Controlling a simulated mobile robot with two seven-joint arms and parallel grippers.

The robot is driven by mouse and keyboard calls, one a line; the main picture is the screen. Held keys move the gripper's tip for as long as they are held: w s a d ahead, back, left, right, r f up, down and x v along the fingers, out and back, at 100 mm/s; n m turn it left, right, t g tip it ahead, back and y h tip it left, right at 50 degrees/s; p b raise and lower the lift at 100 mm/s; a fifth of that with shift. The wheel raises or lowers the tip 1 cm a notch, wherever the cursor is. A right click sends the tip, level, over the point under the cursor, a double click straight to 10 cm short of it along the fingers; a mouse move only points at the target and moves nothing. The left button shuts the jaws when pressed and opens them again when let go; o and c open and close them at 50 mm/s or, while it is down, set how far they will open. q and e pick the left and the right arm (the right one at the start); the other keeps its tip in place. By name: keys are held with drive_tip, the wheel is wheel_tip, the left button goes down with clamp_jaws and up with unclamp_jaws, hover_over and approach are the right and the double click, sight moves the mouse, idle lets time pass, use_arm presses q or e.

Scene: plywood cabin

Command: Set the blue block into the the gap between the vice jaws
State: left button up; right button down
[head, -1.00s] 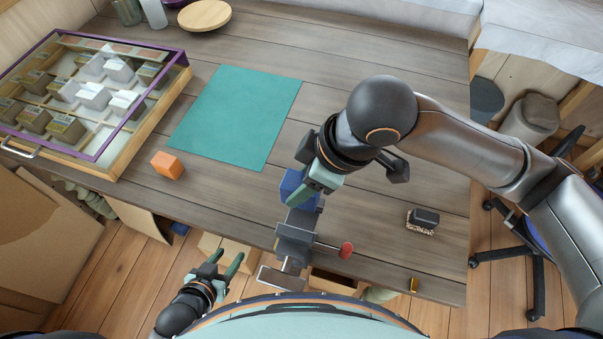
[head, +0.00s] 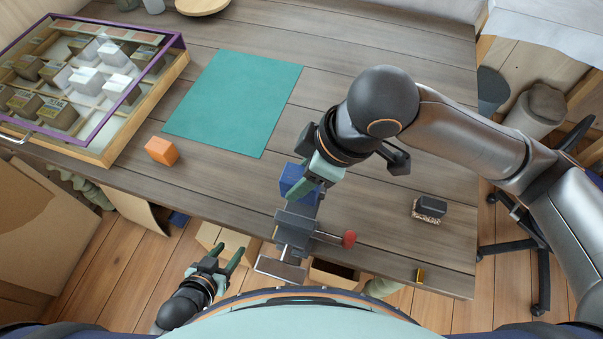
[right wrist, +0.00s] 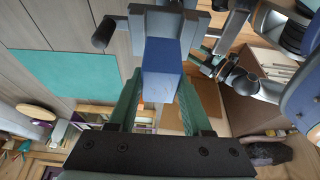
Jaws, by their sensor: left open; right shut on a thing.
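The blue block (head: 293,183) is at the far end of the grey vice (head: 296,222), which is fixed at the table's front edge. My right gripper (head: 313,187) is shut on the block. In the right wrist view the block (right wrist: 161,68) sits between the green fingers of my right gripper (right wrist: 161,105), with the grey vice (right wrist: 150,20) right behind it. The fingers hide part of the block and the jaw gap, so I cannot tell whether it sits inside the gap. My left gripper (head: 226,262) is open and empty, below the table's front edge.
An orange block (head: 161,151), a teal mat (head: 233,102) and a glass-lidded case (head: 95,150) lie to the left. A brush (head: 429,209) lies at the right. The vice's red-knobbed handle (head: 349,239) sticks out to the right. The table between vice and brush is clear.

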drive_tip(key=shift+f+b, duration=1.4)
drive_tip(key=shift+b, duration=0.25)
drive_tip(key=shift+f, duration=0.7)
drive_tip(key=shift+c, duration=1.3)
unclamp_jaws()
drive_tip(key=p+v, duration=0.2)
drive_tip(key=v, duration=1)
drive_tip(key=shift+r, duration=0.3)
